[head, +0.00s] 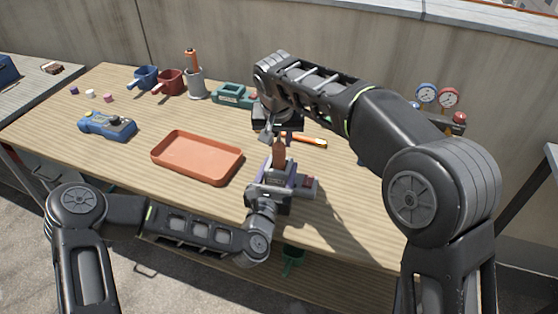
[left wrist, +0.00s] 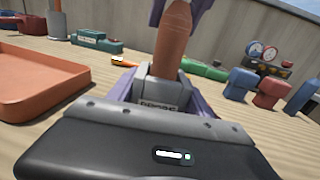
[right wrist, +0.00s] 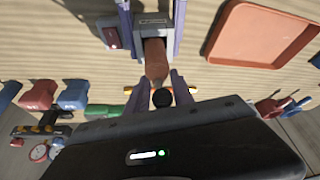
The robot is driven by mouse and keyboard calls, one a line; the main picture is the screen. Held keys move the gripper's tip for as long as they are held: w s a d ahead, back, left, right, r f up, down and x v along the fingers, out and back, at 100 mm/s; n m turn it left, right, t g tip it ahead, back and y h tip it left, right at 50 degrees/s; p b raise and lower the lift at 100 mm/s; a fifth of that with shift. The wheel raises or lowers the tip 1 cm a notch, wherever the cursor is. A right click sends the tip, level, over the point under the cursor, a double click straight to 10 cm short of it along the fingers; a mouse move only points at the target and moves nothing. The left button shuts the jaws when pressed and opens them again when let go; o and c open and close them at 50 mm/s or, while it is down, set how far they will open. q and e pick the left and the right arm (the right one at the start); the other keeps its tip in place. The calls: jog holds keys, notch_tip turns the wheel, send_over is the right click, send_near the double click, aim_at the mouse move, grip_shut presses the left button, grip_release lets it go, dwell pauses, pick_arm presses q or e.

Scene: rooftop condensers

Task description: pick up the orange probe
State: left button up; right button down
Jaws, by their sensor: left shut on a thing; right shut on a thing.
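The orange probe (head: 279,154) stands upright between my two grippers, brownish orange. It also shows in the left wrist view (left wrist: 173,40) and right wrist view (right wrist: 156,62), where a round black end is near my right fingers. My right gripper (head: 273,135) comes from above and is shut on the probe's upper part. My left gripper (head: 276,182) is low at the table's front and is shut on a grey block with a printed label (left wrist: 155,97). The probe's lower end meets this block; I cannot tell how deep it sits.
An orange tray (head: 197,157) lies left of the grippers. A blue meter (head: 107,126) is farther left. An orange-handled tool (head: 310,141) lies just behind. Cups (head: 168,82), a grey holder (head: 195,84) and a green case (head: 233,96) line the back. Gauges (head: 437,97) stand right.

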dwell(0.4)
notch_tip(320, 180, up, 10)
dwell(0.5)
dwell(0.4)
pick_arm(q)
jog(key=o, duration=2.1)
jog(key=shift+s, duration=0.1)
